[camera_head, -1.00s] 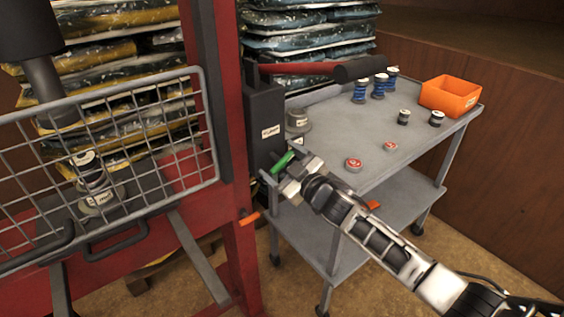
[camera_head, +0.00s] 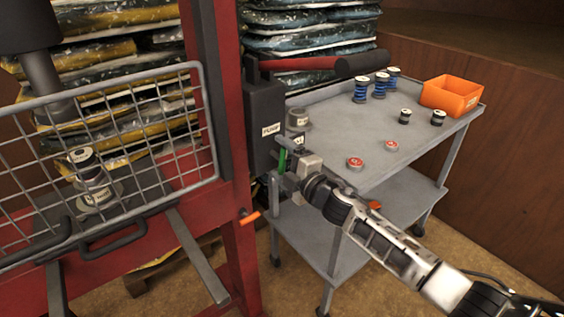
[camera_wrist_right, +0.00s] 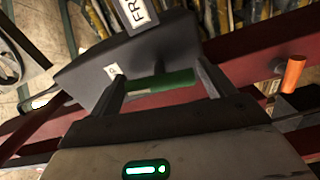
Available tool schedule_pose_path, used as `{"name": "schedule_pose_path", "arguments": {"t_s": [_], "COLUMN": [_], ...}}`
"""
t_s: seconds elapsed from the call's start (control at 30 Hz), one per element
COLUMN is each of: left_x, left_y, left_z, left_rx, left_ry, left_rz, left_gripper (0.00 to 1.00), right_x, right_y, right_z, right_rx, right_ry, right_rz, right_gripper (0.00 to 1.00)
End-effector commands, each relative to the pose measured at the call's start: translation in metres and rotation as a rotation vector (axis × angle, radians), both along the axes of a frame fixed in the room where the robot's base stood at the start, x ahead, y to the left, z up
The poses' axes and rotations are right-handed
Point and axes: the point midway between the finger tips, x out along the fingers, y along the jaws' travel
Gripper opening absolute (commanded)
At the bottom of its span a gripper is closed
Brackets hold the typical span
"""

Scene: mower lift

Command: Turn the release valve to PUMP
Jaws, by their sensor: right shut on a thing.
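The release valve's green handle (camera_head: 282,161) is on the lower front of the dark pump block (camera_head: 264,108), which is mounted at the red frame's post. In the head view it stands nearly upright. My right gripper (camera_head: 280,164) is shut on this handle. In the right wrist view the green handle (camera_wrist_right: 160,82) lies across between the two fingers (camera_wrist_right: 162,90), close to the dark block (camera_wrist_right: 130,55). A white label (camera_head: 271,129) on the block is too small to read surely. Part of a label beginning "FR" (camera_wrist_right: 137,12) shows in the wrist view. My left gripper is not in view.
A grey cart (camera_head: 335,130) stands right of the block, carrying blue spools (camera_head: 361,90), small jars, red-topped discs (camera_head: 355,163) and an orange bin (camera_head: 452,95). A wire guard (camera_head: 110,150) is at left. A red pump lever (camera_head: 300,63) with a black grip extends above the cart.

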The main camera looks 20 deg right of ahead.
Motion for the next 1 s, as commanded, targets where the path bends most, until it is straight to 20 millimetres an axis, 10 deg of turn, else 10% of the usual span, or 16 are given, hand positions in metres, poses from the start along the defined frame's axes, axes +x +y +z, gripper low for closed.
{"name": "schedule_pose_path", "arguments": {"t_s": [0.9,0.93,1.0], "left_x": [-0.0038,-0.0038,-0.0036], "left_y": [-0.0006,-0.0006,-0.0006], "left_z": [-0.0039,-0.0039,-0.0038], "left_rx": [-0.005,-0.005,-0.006], "left_ry": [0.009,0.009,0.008], "left_rz": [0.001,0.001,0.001], "left_gripper": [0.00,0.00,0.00], "right_x": [-0.0005,-0.0005,-0.0004], "right_y": [-0.0004,-0.0004,-0.0003], "right_z": [-0.0022,-0.0021,-0.0019], "right_rx": [-0.167,-0.167,-0.166], "right_ry": [-0.056,-0.056,-0.057], "right_rz": [0.001,0.001,0.000], "right_gripper": [0.59,0.90,1.00]}}
